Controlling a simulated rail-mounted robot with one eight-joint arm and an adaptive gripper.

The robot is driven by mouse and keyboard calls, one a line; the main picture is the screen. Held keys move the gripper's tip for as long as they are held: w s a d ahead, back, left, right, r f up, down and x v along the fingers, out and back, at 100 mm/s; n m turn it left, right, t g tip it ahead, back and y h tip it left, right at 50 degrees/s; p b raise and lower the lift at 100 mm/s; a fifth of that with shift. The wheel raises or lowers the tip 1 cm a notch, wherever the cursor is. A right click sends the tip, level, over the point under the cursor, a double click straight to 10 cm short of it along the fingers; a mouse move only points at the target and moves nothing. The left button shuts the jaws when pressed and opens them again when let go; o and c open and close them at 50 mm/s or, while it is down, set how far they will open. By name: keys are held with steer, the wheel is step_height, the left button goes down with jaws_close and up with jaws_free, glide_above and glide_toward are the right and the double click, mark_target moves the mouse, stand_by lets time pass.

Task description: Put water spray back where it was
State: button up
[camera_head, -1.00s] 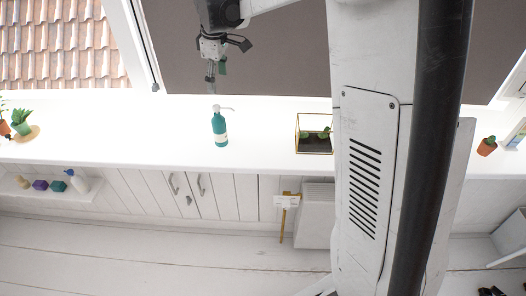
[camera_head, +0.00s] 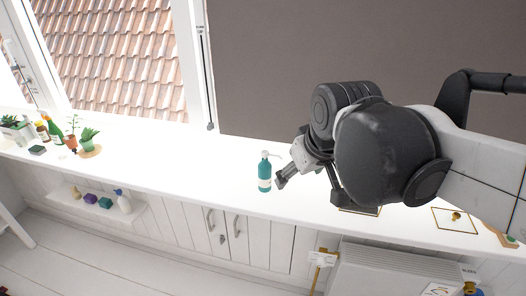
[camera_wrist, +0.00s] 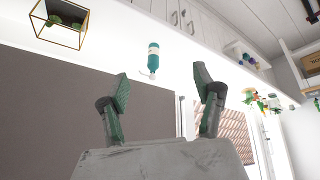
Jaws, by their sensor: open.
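A teal pump bottle (camera_head: 264,172) with a white label stands upright on the white counter. A white bottle (camera_head: 123,202) with a blue top stands on the low shelf at left. I cannot tell for sure which of them is the water spray. My gripper (camera_head: 281,180) is just right of the teal bottle in the head view, partly hidden by my arm. In the wrist view my gripper (camera_wrist: 163,84) is open and empty, and the teal bottle (camera_wrist: 153,60) shows beyond the fingertips, roughly between them, with a visible gap.
Potted plants (camera_head: 88,139) and several small bottles stand at the counter's left end. A gold-framed glass planter (camera_wrist: 60,22) is near the bottle. The low shelf (camera_head: 110,212) also holds small coloured objects. A dark blind (camera_head: 285,70) hangs behind the counter. The counter left of the teal bottle is clear.

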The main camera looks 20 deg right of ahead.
steer(key=s+f+m+t, duration=0.1)
steer(key=s+f+m, duration=0.1)
steer(key=s, duration=0.4)
steer(key=shift+s+a+f, duration=0.15)
steer(key=shift+s+f, duration=0.05)
steer(key=shift+f, duration=0.6)
steer(key=shift+o, duration=0.5)
steer(key=shift+s+f, duration=0.25)
steer(key=shift+s, duration=0.05)
